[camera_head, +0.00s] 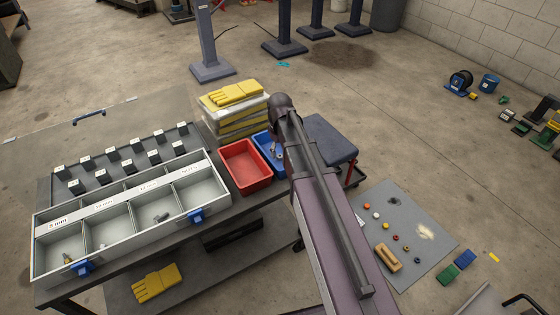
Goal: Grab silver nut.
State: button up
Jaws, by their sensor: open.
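I cannot pick out the silver nut for certain. A small grey metal piece (161,217) lies in the third compartment of the white divided tray (118,258), and it is too small to name. Smaller pieces lie in the two compartments to its left. Small metal parts (274,147) lie in the blue bin (262,142), partly hidden by my arm. The rightmost tray compartment, labelled as nuts, looks empty. My arm crosses the middle of the picture from the bottom edge to the blue bin. My gripper itself does not show.
A red bin (245,166) stands left of the blue bin, with yellow gloves (236,94) on a stack behind. A black rack (120,160) lies behind the tray. A grey mat (425,225) with several small coloured rings lies on the floor right. A stool (330,138) stands beside my arm.

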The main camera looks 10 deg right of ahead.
jog(key=shift+f+b, duration=0.9)
jog(key=shift+f, duration=0.25)
jog(key=shift+c, duration=0.2)
jog(key=c, duration=0.8)
